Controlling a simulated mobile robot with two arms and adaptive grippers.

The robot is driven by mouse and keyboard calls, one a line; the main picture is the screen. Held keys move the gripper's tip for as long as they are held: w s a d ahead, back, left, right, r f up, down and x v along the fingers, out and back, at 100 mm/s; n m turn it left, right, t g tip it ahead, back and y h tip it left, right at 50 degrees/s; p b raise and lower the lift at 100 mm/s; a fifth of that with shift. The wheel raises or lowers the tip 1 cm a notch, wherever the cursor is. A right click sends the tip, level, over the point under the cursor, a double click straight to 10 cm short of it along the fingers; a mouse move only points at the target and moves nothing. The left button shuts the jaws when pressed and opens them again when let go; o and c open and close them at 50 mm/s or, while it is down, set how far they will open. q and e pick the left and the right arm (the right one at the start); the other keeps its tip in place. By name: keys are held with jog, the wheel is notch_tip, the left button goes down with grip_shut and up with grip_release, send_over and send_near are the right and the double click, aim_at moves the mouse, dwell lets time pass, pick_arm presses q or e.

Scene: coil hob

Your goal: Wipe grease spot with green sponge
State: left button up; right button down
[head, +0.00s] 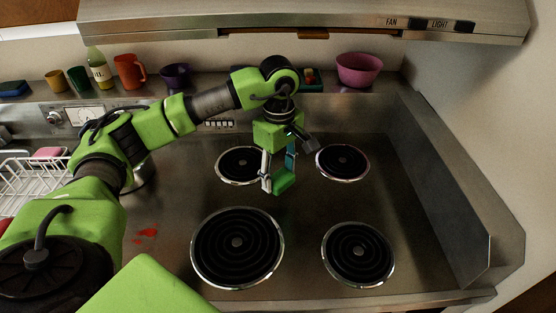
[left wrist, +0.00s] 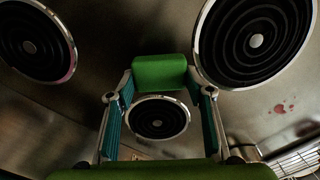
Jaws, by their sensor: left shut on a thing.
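My left gripper (head: 279,179) is shut on the green sponge (head: 285,183) and holds it above the hob, between the two rear coils. In the left wrist view the sponge (left wrist: 160,72) sits at the far end of my left gripper (left wrist: 165,85), between its two teal-padded fingers. The red grease spot (head: 147,232) is a few smears on the steel top, left of the front left coil. The spot also shows at the right of the left wrist view (left wrist: 283,107). The sponge is apart from it. My right gripper is not in view.
The front left coil (head: 237,246), front right coil (head: 358,252), and rear right coil (head: 342,162) surround open steel. A white wire rack (head: 30,170) stands at left. Cups, a bottle (head: 99,70) and a pink bowl (head: 359,69) line the back shelf. A hood (head: 300,14) overhangs.

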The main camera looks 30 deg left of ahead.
pick_arm(q)
jog(key=shift+a+r+p, duration=0.15)
jog(key=shift+r+p, duration=0.3)
jog(key=shift+r, duration=0.9)
